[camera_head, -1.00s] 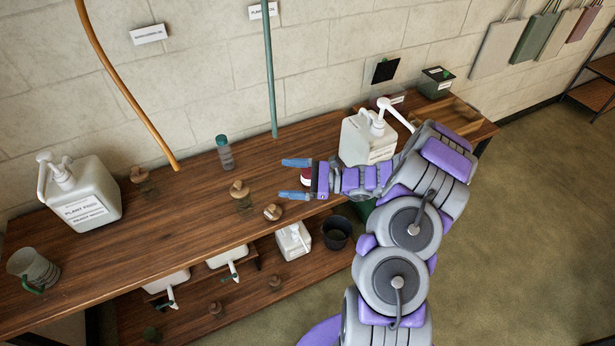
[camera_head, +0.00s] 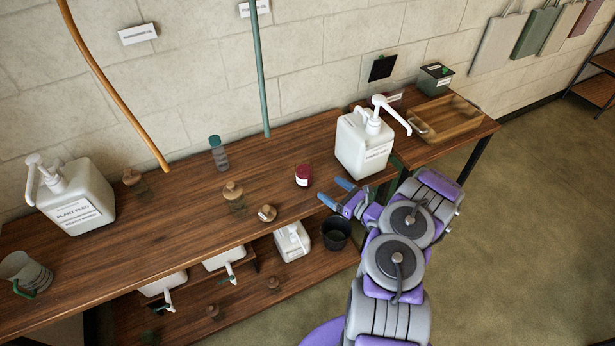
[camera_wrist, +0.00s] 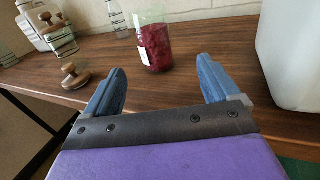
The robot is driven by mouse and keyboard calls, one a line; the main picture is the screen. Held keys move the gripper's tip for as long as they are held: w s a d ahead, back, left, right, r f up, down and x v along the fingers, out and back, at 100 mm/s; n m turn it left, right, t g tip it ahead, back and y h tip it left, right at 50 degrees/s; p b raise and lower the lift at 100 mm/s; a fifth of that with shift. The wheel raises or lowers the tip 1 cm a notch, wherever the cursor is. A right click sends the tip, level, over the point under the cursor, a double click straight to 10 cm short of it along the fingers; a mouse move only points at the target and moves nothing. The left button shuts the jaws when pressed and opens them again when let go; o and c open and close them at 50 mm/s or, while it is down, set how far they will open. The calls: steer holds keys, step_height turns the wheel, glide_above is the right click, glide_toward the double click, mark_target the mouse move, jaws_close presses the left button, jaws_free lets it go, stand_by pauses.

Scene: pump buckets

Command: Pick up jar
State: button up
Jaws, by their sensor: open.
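A small jar with dark red contents and a white label (camera_head: 303,175) stands upright on the wooden table, left of the white pump bottle. My gripper (camera_head: 337,192) is open and empty at the table's front edge, to the right of and nearer than the jar. In the wrist view the two blue fingers of my gripper (camera_wrist: 160,68) are apart, with bare table between them and the jar.
A white pump bottle (camera_head: 362,148) stands close on the right. Cork-topped glass jars (camera_head: 234,200) and a teal-capped bottle (camera_head: 219,154) stand to the left. A dark bucket (camera_head: 336,232) is below the table edge. The table around the red jar is clear.

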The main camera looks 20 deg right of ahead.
mark_target(311, 177)
steer(key=w+a, duration=0.2)
steer(key=w+a+b, duration=0.1)
steer(key=w+a, duration=0.1)
steer(key=w, duration=0.1)
steer(key=shift+w+a+r, duration=0.1)
steer(key=shift+a+r, duration=0.05)
steer(key=shift+a, duration=0.1)
steer(key=shift+w, duration=0.25)
steer(key=shift+w+d, duration=0.3)
steer(key=shift+w, duration=0.1)
steer(key=shift+w+f+b, duration=0.2)
steer(key=shift+w+b, duration=0.15)
steer(key=shift+w, duration=0.15)
steer(key=shift+w+f+b, duration=0.2)
steer(key=shift+w+b, duration=0.15)
steer(key=shift+w, duration=0.1)
steer(key=shift+w+a+r, duration=0.15)
steer(key=shift+w+a, duration=0.95)
steer(key=shift+a, duration=0.15)
steer(key=shift+d, duration=0.65)
steer(key=c, duration=0.5)
steer(key=shift+a, duration=0.45)
steer(key=c, duration=0.7)
steer(key=shift+d, duration=0.2)
steer(key=shift+c, duration=0.6)
